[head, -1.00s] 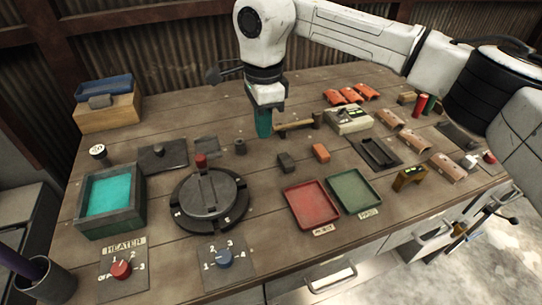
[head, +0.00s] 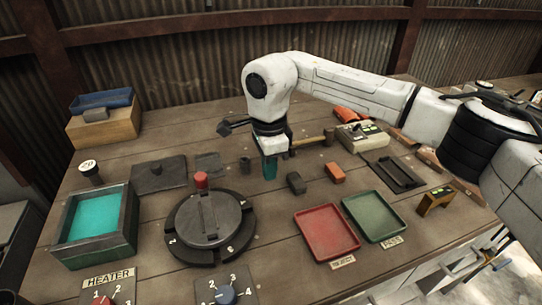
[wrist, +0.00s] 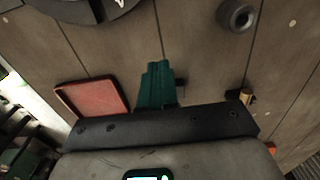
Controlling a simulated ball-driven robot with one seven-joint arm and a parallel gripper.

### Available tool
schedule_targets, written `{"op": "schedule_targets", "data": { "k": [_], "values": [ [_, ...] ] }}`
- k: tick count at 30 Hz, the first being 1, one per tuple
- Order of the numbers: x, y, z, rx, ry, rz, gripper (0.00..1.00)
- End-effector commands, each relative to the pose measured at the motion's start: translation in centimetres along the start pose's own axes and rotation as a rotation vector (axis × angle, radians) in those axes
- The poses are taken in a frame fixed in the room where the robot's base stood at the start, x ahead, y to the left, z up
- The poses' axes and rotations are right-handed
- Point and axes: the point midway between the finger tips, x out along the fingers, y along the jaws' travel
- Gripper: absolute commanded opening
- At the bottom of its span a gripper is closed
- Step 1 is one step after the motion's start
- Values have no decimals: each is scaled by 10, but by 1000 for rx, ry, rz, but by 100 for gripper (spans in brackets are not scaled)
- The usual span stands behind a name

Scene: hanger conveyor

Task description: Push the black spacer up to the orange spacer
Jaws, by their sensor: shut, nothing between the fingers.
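The black spacer (head: 296,183) lies on the wooden bench in the head view. The orange spacer (head: 335,173) lies to its right, with a clear gap of bare wood between them. My gripper (head: 269,168) is shut and empty, pointing down just left of the black spacer, low near the bench. A small gap seems to show between fingers and spacer; contact cannot be told for sure. In the wrist view the green fingers (wrist: 155,85) are together. A dark patch beside them may be the spacer or a shadow; the fingers hide the rest.
A red tray (head: 327,232) and a green tray (head: 374,216) lie in front of the spacers. A hammer (head: 312,140) and a control box (head: 362,137) are behind them. A dark ring (head: 244,165) and a round turntable (head: 208,228) are to the left.

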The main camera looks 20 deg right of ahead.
Motion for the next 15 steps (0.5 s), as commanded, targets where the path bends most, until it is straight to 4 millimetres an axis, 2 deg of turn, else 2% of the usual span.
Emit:
{"op": "schedule_targets", "data": {
  "k": [7,10,15],
  "values": [
    [49,0,0,0,-2,2,0],
    [47,0,-17,5,-1,-1,0],
    [48,0,-34,1,0,-1,0]
  ]
}}
